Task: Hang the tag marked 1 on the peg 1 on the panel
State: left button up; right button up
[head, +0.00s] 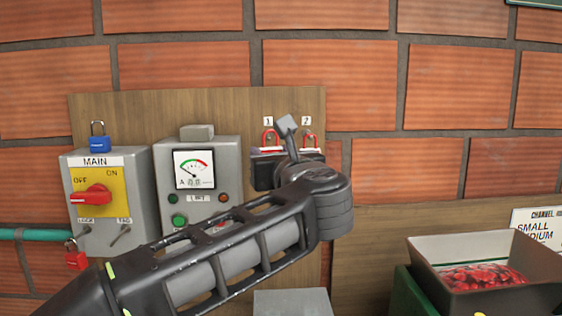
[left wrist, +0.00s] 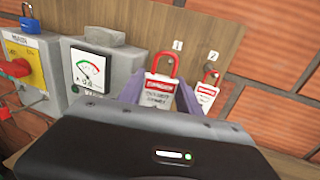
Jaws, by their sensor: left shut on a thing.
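My left gripper (head: 276,156) is at the wooden panel (head: 225,112), just below the number labels 1 (head: 268,121) and 2 (head: 307,120). In the left wrist view its two fingers are shut on a red-and-white tag (left wrist: 160,88) with a red loop, which also shows in the head view (head: 270,136). The loop is at label 1 (left wrist: 178,45). Peg 1 cannot be made out, so I cannot tell whether the loop is around it. The number on the tag is not legible. Another red-looped tag (left wrist: 207,91) hangs under label 2. My right gripper is not in view.
Left of the gripper are a grey meter box (head: 226,158) and a MAIN switch box (head: 140,165) with a red handle. A blue padlock (head: 99,138) is above the switch box and a red padlock (head: 75,256) low on its left. A bin of red fruit (head: 440,255) stands lower right.

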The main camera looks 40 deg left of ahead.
pick_arm(q)
jog(key=shift+w+a+f, duration=0.15)
jog(key=shift+w+a, duration=0.2)
jog(key=w+a+f+p, duration=0.2)
jog(key=w+a, duration=0.3)
jog(key=w, duration=0.1)
jog(key=shift+w+a, duration=0.3)
jog(key=shift+a, duration=0.05)
dwell(0.8)
jog(key=shift+r, duration=0.1)
dwell(0.5)
jog(key=o, duration=1.4)
